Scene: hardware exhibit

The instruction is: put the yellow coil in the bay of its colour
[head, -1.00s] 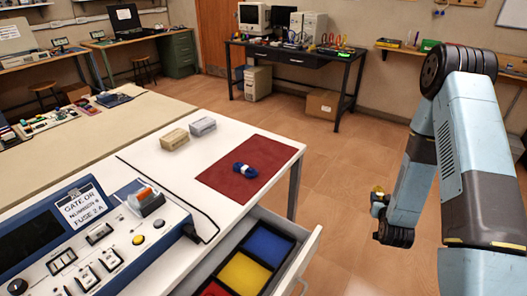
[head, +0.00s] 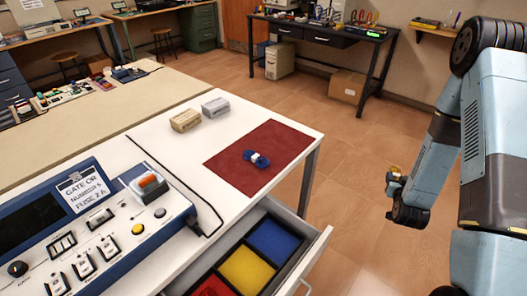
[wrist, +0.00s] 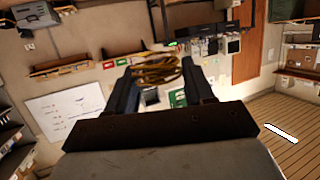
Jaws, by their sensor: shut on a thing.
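My gripper (head: 397,180) is at the right of the head view, off the table's right side and above the floor. In the wrist view its two fingers are shut on the yellow coil (wrist: 154,68), a bundle of yellow-brown loops between the fingertips. The coil shows only as a small yellow spot in the head view (head: 394,170). The open drawer (head: 318,255) under the table's front has a blue bay (head: 274,240), a yellow bay (head: 246,270) and a red bay (head: 212,287). The yellow bay looks empty. The gripper is to the right of the drawer.
A blue coil (head: 256,158) with a white band lies on the red mat (head: 282,140). Two small boxes (head: 186,120) (head: 215,107) stand behind it. A control panel (head: 95,225) fills the table's left. A black cable crosses the table. Open floor lies between drawer and arm.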

